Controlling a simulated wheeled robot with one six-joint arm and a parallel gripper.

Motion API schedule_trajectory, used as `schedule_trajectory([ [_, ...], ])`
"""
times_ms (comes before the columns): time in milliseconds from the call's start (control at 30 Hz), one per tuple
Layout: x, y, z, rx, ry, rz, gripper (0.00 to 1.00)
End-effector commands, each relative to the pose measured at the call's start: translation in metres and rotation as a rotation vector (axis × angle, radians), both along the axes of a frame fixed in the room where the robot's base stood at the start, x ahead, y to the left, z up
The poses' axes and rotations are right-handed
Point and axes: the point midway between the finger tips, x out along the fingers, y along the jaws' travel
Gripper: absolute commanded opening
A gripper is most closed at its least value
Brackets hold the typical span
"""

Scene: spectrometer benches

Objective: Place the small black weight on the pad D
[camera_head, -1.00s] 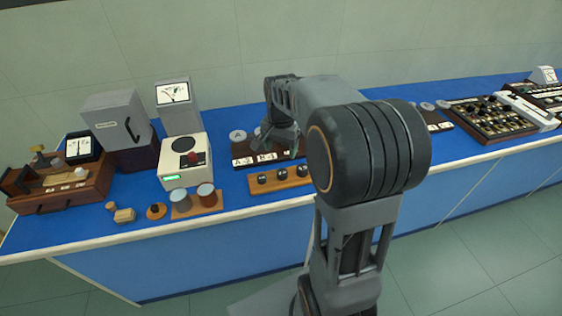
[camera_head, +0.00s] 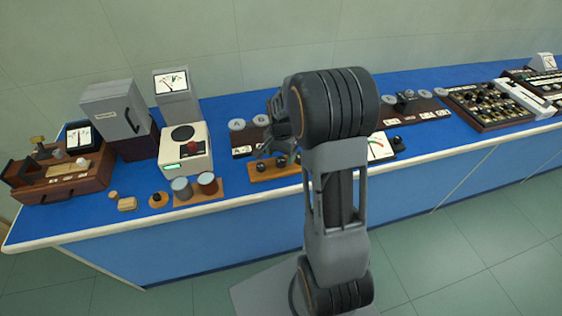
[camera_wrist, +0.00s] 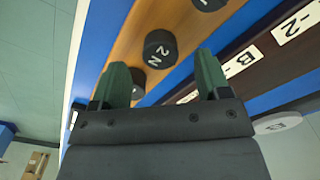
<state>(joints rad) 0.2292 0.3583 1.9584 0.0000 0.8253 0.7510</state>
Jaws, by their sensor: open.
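Several black cylindrical weights stand in a row on a wooden rack (camera_head: 262,178) at the front of the blue bench. In the wrist view one weight marked "2 N" (camera_wrist: 160,48) lies just ahead of the space between my fingers. Another weight (camera_wrist: 208,4) is cut off at the top edge, and a third (camera_wrist: 138,82) is partly hidden by the left finger. My gripper (camera_head: 265,153) is open and empty above the rack; its two green-grey fingers (camera_wrist: 162,75) also show in the wrist view. Pale round pads (camera_head: 237,124) lie behind the rack; I cannot read which is D.
A dark board with white label cards (camera_wrist: 240,64) lies behind the rack. A cream instrument (camera_head: 185,150) and two cups on a wooden base (camera_head: 200,199) stand to the left. A dial meter (camera_head: 381,147) and another labelled board (camera_head: 412,116) are to the right.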

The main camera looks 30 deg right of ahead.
Motion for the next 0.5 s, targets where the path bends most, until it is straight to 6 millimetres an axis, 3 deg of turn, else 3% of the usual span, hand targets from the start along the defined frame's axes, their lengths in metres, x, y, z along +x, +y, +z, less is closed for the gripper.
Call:
schedule_trajectory([
  [200,0.000,0.000,-0.024,0.001,0.003,0.000,0.70],
  [500,0.000,0.000,-0.028,0.000,-0.001,0.000,0.70],
])
